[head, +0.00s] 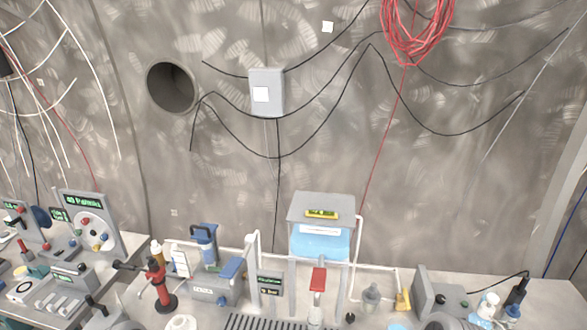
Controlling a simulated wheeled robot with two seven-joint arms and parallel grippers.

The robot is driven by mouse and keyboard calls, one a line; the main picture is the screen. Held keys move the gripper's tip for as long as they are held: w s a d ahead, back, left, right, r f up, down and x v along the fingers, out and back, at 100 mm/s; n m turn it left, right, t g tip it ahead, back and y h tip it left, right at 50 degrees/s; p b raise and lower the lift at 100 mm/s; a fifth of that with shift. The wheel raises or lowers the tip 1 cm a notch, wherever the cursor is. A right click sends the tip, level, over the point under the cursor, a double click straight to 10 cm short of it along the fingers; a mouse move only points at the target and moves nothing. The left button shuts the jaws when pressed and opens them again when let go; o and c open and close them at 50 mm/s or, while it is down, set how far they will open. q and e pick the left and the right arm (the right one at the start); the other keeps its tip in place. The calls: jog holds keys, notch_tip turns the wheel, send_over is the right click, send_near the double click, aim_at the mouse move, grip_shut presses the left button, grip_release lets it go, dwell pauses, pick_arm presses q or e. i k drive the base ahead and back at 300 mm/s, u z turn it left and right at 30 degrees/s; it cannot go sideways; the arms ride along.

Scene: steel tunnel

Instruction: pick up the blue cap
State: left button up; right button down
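I cannot pick out the blue cap for certain. Several blue things show in the head view: a small blue round part (222,300) at the front of a grey box, a blue-topped device (204,243) behind that box, and a blue disc (41,215) at the far left. A pale blue piece (398,327) is cut by the bottom edge at the right. Neither of my grippers can be made out in this view.
A tank of blue liquid (320,243) stands mid-bench with white pipes beside it. A red and black stand (158,283) and panels (88,222) crowd the left. A grey box (433,290) stands right. Cables hang on the steel wall (220,150).

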aim_at(512, 311)
jog(key=z, duration=1.75)
